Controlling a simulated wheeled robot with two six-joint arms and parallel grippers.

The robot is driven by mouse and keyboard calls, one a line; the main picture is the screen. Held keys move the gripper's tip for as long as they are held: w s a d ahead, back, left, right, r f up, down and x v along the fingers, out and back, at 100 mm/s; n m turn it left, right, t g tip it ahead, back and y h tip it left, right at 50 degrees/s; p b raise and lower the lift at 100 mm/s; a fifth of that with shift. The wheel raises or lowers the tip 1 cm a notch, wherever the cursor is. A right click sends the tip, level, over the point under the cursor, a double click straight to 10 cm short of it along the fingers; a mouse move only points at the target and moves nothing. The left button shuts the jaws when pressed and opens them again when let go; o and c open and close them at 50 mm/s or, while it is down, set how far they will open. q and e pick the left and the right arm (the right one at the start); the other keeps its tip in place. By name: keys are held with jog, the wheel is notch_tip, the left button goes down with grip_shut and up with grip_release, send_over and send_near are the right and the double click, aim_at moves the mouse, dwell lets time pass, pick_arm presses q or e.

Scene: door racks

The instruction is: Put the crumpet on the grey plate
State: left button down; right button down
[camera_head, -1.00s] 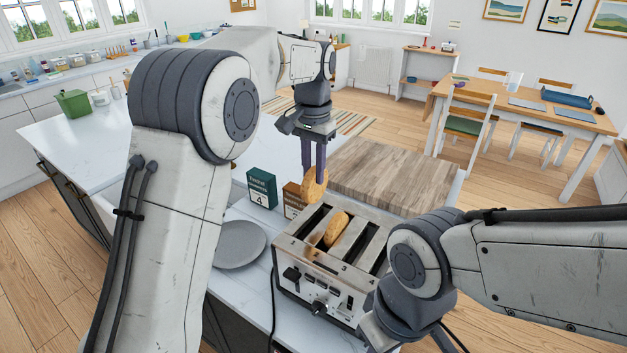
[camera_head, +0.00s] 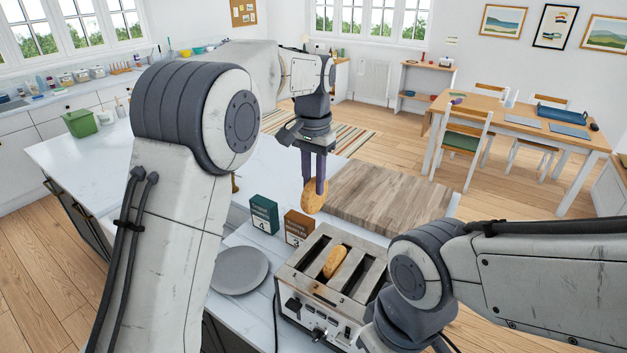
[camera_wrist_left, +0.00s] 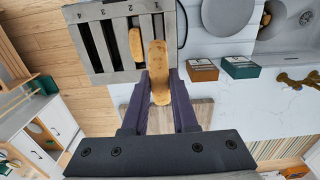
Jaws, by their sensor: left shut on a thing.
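My left gripper (camera_head: 314,182) is shut on a round golden-brown crumpet (camera_head: 313,197), held upright above the back edge of the toaster. The crumpet also shows between the fingers in the left wrist view (camera_wrist_left: 159,70). The grey plate (camera_head: 239,270) lies on the white counter left of the toaster and looks empty in the head view. It shows at the top of the left wrist view (camera_wrist_left: 228,14). A second golden-brown piece (camera_head: 334,262) stands in a slot of the metal toaster (camera_head: 318,306). My right gripper's fingers do not show.
A green box (camera_head: 264,214) and a brown box (camera_head: 298,227) stand behind the toaster and plate. A wooden board (camera_head: 390,198) lies behind the toaster. My right forearm covers the area right of the toaster. Clear counter lies between the boxes and plate.

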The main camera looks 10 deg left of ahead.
pick_arm(q)
jog(key=shift+r, duration=0.45)
jog(key=shift+f, duration=0.15)
